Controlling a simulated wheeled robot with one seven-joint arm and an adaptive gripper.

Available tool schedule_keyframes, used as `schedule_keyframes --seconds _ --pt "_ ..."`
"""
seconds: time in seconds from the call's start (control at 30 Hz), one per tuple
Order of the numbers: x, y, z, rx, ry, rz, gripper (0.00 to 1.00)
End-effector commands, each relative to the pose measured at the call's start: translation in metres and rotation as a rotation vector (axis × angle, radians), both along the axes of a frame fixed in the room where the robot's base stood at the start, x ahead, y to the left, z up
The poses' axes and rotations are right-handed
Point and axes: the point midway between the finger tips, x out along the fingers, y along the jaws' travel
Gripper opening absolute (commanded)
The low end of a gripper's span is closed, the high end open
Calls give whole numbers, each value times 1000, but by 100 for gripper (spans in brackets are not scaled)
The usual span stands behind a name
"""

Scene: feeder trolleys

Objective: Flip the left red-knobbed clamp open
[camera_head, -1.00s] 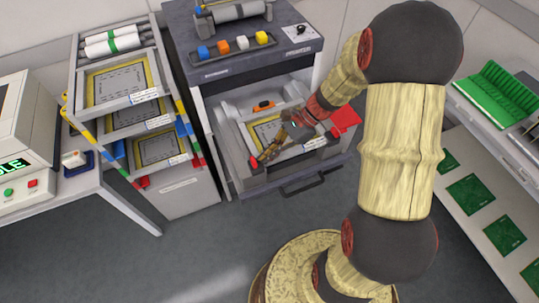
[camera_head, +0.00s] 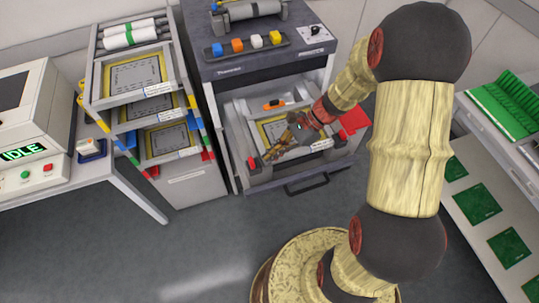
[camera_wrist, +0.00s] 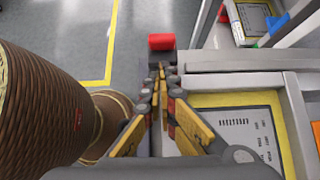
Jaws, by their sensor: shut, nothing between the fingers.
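The left clamp's red knob (camera_head: 252,163) shows at the left front corner of the pulled-out drawer (camera_head: 243,184). In the wrist view the red knob (camera_wrist: 162,42) stands just beyond my fingertips, near the end of a grey rail. My gripper (camera_head: 269,156) is shut and empty, low over the drawer's left front part, beside the knob. In the wrist view its gripper fingers (camera_wrist: 160,70) are close together and point at the knob. I cannot tell whether they touch it. The clamp's lever and its exact angle are too small to make out.
A yellow-edged framed sheet (camera_wrist: 240,135) lies in the drawer, partly under my arm. An orange item (camera_head: 274,104) lies behind it. A red plate (camera_head: 354,121) sits at the drawer's right. A rack of trays (camera_head: 135,75) stands left. The floor in front is clear.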

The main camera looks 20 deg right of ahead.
Motion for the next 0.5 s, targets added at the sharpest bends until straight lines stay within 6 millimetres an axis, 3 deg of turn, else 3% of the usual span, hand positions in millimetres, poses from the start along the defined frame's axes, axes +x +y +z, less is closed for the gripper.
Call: schedule_keyframes --seconds 0.3,0.5 --pt "3 -48 45 -3 -4 0 0" --pt "2 -68 65 -1 -3 0 0"
